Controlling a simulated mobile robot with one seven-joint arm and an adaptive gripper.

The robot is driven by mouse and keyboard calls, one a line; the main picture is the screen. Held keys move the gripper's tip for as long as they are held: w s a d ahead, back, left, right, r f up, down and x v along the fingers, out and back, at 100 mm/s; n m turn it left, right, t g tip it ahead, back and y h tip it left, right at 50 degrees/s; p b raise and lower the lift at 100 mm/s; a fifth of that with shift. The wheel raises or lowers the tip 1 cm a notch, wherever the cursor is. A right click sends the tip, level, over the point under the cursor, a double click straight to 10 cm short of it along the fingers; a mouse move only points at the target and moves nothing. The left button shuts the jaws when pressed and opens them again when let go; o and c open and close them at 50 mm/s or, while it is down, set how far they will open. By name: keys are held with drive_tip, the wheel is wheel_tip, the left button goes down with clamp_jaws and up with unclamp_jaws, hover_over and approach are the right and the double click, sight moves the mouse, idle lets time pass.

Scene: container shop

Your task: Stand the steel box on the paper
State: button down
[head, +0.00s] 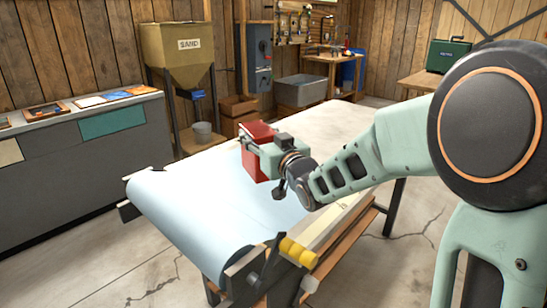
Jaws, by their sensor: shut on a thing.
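A red box (255,133), the only box at my gripper and apparently the steel box, is upright near the middle of the table. My gripper (257,152) is shut on it, and its jaws and wrist hide part of the box's near side. Pale blue paper (200,208) covers the table's left part and curls down over the near end. The box is over or beside the paper's far part. I cannot tell whether its bottom touches the paper, because the underside is not clear.
A yellow-handled roller (297,252) is at the table's near end. A grey cabinet (70,165) stands on the left, with a sand hopper (180,55) behind. A grey tub (300,90) and a dark green case (447,56) are at the back. The near paper is clear.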

drive_tip(key=w+d+f+b, duration=0.1)
drive_tip(key=w+f+b, duration=0.1)
drive_tip(key=w+f, duration=0.3)
drive_tip(key=shift+d+f, duration=0.35)
drive_tip(key=shift+f, duration=1.6)
drive_tip(key=shift+f, duration=0.15)
drive_tip(key=c, duration=1)
unclamp_jaws()
drive_tip(key=shift+f+b, duration=0.1)
drive_tip(key=shift+b, duration=0.2)
drive_tip(key=p+v, duration=0.1)
drive_tip(key=v, duration=1.1)
drive_tip(key=shift+p, duration=0.35)
